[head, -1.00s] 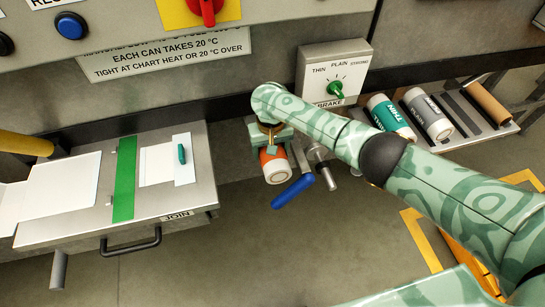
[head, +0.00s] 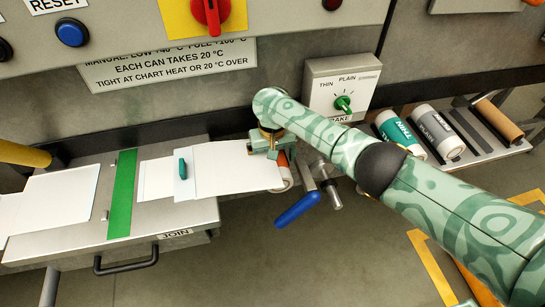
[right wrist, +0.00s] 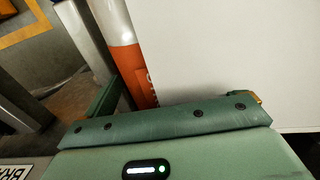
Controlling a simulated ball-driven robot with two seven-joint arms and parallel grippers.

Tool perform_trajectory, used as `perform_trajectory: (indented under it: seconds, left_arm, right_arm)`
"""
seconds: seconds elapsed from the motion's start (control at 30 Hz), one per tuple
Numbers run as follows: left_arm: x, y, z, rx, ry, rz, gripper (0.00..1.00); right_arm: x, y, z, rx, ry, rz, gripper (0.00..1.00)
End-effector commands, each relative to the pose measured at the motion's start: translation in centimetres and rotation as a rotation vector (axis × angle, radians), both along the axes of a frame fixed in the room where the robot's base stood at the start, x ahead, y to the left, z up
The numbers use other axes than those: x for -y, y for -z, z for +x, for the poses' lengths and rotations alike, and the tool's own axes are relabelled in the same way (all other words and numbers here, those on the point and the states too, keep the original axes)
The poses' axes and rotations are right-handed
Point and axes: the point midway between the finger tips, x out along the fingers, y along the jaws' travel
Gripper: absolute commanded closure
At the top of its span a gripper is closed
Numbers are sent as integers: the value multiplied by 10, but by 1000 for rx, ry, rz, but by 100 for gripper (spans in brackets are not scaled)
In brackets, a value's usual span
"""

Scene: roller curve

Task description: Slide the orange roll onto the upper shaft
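The orange roll (head: 289,158), orange with a white end, sits below the brake panel, partly hidden by my right gripper and a white sheet. It also shows in the right wrist view (right wrist: 130,65), close beyond my gripper, with white lettering. The white sheet (head: 235,165) reaches from the roll to the join table. My right gripper (head: 268,143) is at the roll's far part; the views do not show clearly whether its fingers are closed. A metal shaft end (head: 334,194) sticks out right of the roll. Whether the roll is around a shaft is hidden. My left gripper is not in view.
A blue-handled crank (head: 297,210) stands just in front of the roll. The join table (head: 150,228) with a green strip (head: 124,195) is at left. Teal (head: 398,132) and grey (head: 438,135) rolls and a brown tube (head: 498,120) lie on a rack at right.

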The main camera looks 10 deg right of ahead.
Motion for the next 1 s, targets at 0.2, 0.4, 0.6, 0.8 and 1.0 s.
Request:
perform_trajectory:
  seconds: [0.2,0.4,0.6,0.8,1.0]
  left_arm:
    - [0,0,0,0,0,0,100]
    - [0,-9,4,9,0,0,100]
    - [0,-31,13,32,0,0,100]
    - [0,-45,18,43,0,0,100]
    - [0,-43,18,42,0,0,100]
  right_arm:
    - [0,1,-1,-2,0,-1,7]
    - [0,-14,0,1,1,-1,7]
    - [0,-53,0,4,0,0,7]
    - [0,-77,0,1,-1,0,7]
    - [0,-74,0,-2,0,-1,7]
